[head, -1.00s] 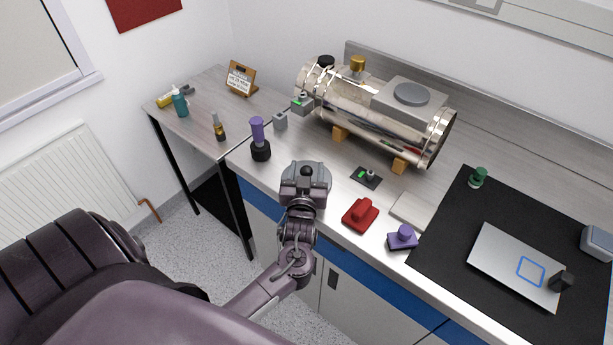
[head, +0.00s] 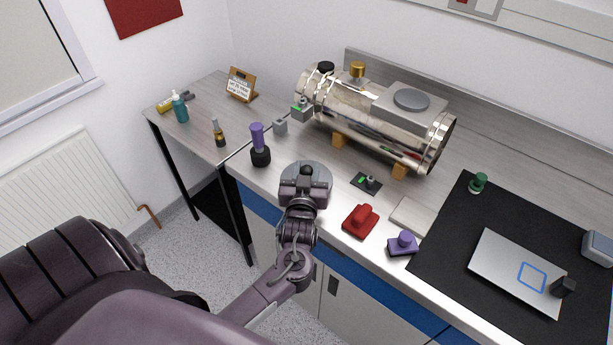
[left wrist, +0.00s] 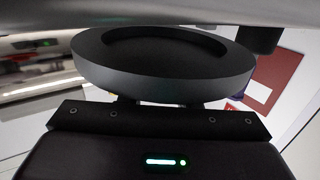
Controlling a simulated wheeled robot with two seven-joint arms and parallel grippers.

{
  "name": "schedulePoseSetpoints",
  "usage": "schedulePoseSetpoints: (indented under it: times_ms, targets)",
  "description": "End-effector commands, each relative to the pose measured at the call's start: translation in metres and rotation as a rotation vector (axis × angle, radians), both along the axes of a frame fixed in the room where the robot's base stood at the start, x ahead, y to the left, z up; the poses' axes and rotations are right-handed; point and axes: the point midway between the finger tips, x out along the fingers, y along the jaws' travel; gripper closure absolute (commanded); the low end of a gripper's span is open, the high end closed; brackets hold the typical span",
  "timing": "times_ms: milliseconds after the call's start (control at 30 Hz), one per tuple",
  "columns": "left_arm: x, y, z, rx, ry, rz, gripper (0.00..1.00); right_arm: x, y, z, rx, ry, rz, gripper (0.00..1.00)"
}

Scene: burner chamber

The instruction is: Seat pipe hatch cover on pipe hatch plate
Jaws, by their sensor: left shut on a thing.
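The pipe hatch cover is a round grey disc (head: 323,176) held over the front edge of the counter in the head view. My left gripper (head: 306,173) is shut on it and hides its middle. In the left wrist view the disc (left wrist: 165,75) looks dark and fills the upper middle, with a recessed top. The pipe hatch plate (head: 388,100) is a grey square block on top of the shiny metal pipe chamber (head: 365,130), with a darker round area (head: 411,99) in its top. The cover is well apart from the plate, in front and to the left. My right gripper is not in view.
A red block (head: 360,221), a purple block (head: 403,244) and a small dark plate with a green mark (head: 366,183) lie right of the gripper. A laptop (head: 510,265) lies on a black mat at right.

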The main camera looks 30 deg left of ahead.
Motion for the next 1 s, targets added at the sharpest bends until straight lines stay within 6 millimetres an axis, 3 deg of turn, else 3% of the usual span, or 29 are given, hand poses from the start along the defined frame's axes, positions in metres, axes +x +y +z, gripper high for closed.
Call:
schedulePoseSetpoints:
  times_ms: [167,400,600,800,1000]
  targets:
    - [0.0,0.0,0.041,-0.001,-0.009,-0.001,0.96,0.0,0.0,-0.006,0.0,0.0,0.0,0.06]
    - [0.0,0.0,0.113,-0.001,-0.011,0.0,0.96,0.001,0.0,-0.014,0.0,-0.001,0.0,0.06]
    - [0.0,0.0,0.155,-0.001,-0.007,0.0,0.96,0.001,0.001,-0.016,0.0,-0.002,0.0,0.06]
    - [0.0,0.0,0.175,0.001,-0.003,0.0,0.96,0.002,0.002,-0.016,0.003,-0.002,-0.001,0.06]
    - [0.0,0.0,0.178,0.001,-0.002,0.0,0.96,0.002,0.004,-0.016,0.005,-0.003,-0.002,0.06]
